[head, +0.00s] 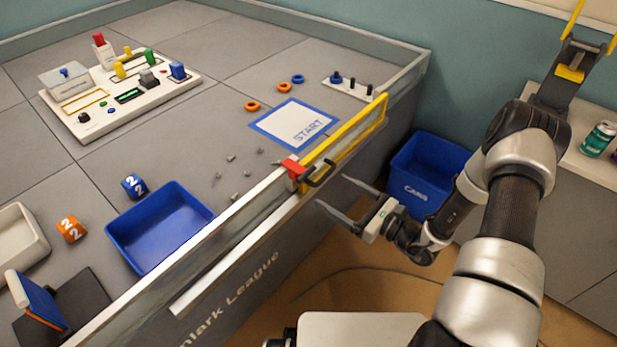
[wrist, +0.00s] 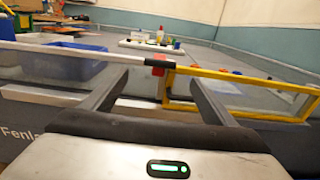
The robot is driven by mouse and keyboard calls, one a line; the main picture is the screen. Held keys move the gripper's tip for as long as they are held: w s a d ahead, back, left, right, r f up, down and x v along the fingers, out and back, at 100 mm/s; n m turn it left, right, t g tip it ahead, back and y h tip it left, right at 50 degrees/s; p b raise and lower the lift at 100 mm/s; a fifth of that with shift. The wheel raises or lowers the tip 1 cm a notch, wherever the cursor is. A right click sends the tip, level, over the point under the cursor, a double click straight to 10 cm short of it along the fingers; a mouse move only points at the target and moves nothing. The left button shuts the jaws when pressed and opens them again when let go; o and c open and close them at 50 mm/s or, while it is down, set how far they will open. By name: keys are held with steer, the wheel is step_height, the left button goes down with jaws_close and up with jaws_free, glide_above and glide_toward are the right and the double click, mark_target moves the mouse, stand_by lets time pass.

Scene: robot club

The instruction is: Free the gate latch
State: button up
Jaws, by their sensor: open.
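The yellow-framed gate (head: 372,117) sits in the wall around the grey playing field, at the right.
Inside the field are a blue tray (head: 200,215), the START mat (head: 275,125), orange and blue rings, small grey pieces, numbered cubes and a white device board (head: 165,97). A blue CANS bin (head: 430,160) stands outside, beyond my gripper. The floor in front of the wall is partly open.

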mark_target(308, 175)
steer(key=b+x, duration=0.1)
steer(key=x, duration=0.9)
steer(key=shift+w+a, duration=0.1)
steer(key=shift+a, duration=0.05)
